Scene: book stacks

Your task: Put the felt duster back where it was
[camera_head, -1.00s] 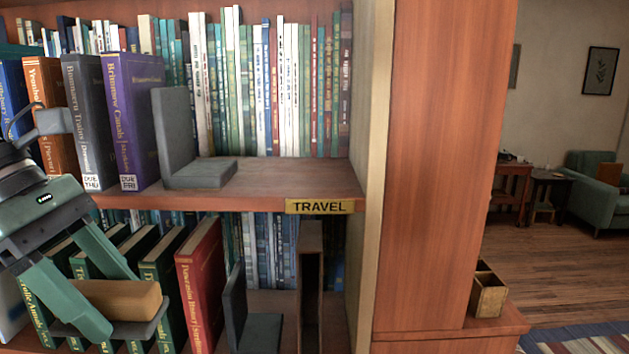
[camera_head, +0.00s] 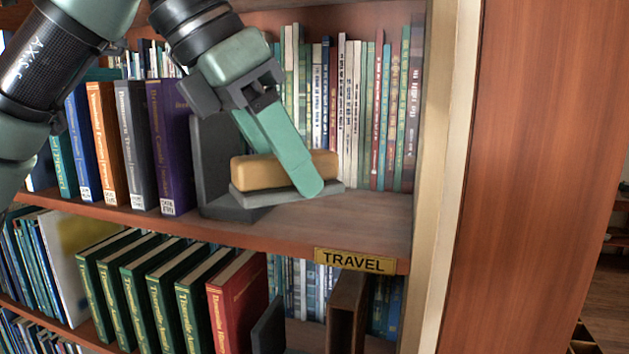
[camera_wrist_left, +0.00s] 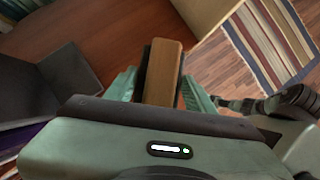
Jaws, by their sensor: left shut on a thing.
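The felt duster has a tan wooden block (camera_head: 250,170) on top and a grey felt pad (camera_head: 262,194) below. My left gripper (camera_head: 285,172) is shut on the duster, with one green finger across its near side. The duster is at the upper shelf (camera_head: 365,215), just right of the dark grey bookend (camera_head: 222,150). I cannot tell whether the pad touches the shelf or the bookend's foot. In the left wrist view the duster's block (camera_wrist_left: 163,72) sits between the two green fingers. My right gripper is not in view.
A purple book (camera_head: 170,150) and other upright books stand left of the bookend. Thin books (camera_head: 375,110) line the shelf's back. The shelf's right part is bare, up to the side panel (camera_head: 440,150). A TRAVEL label (camera_head: 355,261) is on the front edge.

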